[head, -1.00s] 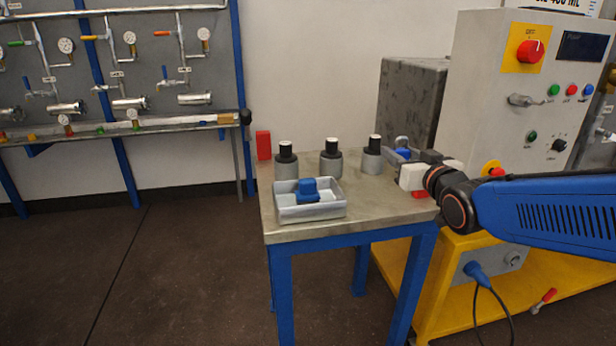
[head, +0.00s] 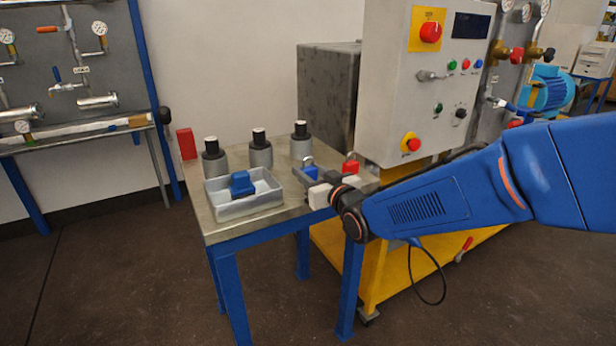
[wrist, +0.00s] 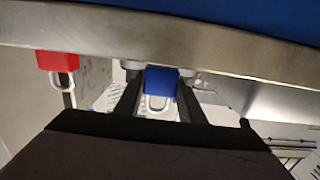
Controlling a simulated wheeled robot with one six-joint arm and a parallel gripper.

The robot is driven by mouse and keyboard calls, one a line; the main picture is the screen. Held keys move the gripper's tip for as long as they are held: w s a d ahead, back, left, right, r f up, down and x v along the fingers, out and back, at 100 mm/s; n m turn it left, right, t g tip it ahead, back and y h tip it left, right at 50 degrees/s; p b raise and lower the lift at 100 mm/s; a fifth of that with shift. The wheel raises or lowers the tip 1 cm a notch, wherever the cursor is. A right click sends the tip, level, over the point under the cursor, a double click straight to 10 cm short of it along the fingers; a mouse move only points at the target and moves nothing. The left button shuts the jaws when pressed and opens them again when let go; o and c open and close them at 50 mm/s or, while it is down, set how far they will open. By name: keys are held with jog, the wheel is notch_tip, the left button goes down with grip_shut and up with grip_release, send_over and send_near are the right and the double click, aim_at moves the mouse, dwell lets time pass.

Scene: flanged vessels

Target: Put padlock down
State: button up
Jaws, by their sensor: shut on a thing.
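A blue padlock (wrist: 161,82) with a pale shackle sits between the two dark fingers of my gripper (wrist: 158,98) in the wrist view. My gripper is shut on it. In the head view the blue padlock (head: 311,173) shows at my gripper (head: 316,184), over the right part of the steel-topped table (head: 268,218). A red padlock (head: 351,167) is just right of it, near the table's right edge; it also shows at the left of the wrist view (wrist: 57,61). My gripper partly hides the space beneath the blue padlock, so I cannot tell whether it touches anything there.
A grey tray (head: 267,200) holding a blue block (head: 242,184) stands at the table's front left. Several black-capped grey cylinders (head: 261,152) stand behind it. A red block (head: 187,143) is at the back left corner. A control cabinet (head: 384,125) stands close on the right.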

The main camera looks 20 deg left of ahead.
jog(key=shift+f, duration=0.7)
jog(key=o, duration=1.1)
jog(key=shift+f, duration=0.15)
jog(key=shift+s+d, duration=0.1)
jog(key=shift+d, duration=0.15)
jog(key=v, duration=1.1)
jog(key=shift+s, duration=0.25)
jog(key=shift+d, duration=0.25)
